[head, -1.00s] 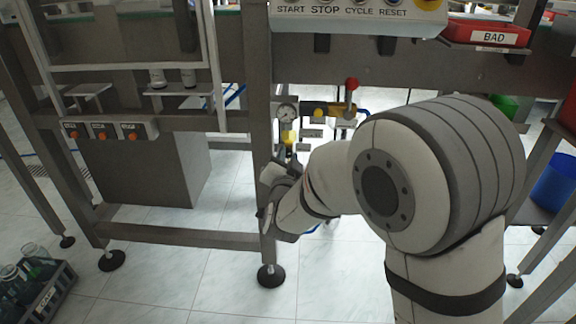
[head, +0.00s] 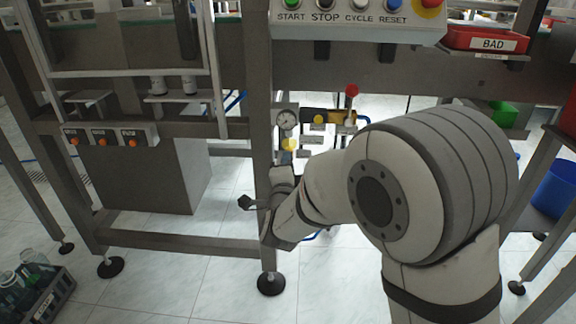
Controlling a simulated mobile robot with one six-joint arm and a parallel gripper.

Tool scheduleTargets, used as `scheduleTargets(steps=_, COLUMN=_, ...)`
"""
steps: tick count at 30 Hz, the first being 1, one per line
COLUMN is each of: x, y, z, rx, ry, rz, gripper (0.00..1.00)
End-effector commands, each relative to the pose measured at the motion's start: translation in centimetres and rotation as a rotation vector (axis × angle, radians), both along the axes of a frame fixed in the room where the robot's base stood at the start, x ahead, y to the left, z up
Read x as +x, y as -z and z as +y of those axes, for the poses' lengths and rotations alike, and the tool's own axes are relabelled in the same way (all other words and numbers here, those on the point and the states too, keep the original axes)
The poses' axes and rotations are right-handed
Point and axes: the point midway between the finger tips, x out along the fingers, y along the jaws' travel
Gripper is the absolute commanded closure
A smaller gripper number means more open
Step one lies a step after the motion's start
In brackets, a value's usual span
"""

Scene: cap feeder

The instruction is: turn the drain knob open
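The air unit hangs behind the machine's front post, with a round gauge (head: 286,119) and a yellow part (head: 289,144) below it. I cannot make out the drain knob; my wrist and the post cover the area under the yellow part. My gripper (head: 247,202) is low in front of the post, below and left of the gauge. One dark finger points left past the post. The gripper is small and seen from behind, so whether its fingers are apart is unclear. Nothing is seen held in it.
The grey post (head: 262,150) stands close to my gripper, with a lower crossbar (head: 185,238) to its left. A red-topped lever (head: 351,91) stands right of the gauge. The button panel (head: 355,22) is above. A bottle crate (head: 40,290) is on the floor at lower left.

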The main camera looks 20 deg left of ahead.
Motion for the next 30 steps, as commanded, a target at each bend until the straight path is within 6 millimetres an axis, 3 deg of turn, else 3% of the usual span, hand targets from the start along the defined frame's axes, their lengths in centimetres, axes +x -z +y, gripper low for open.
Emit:
scheduleTargets(steps=20, x=0.04, y=-0.03, z=-0.02, rx=0.062, ry=0.001, rz=0.014, gripper=1.0)
scheduleTargets(steps=21, x=0.04, y=-0.03, z=-0.02, rx=0.062, ry=0.001, rz=0.014, gripper=0.76)
scheduleTargets(steps=28, x=0.02, y=0.0, z=0.0, rx=0.06, ry=0.0, rz=0.014, gripper=0.57)
scheduleTargets(steps=30, x=0.01, y=0.0, z=0.0, rx=0.06, ry=0.0, rz=0.014, gripper=0.56)
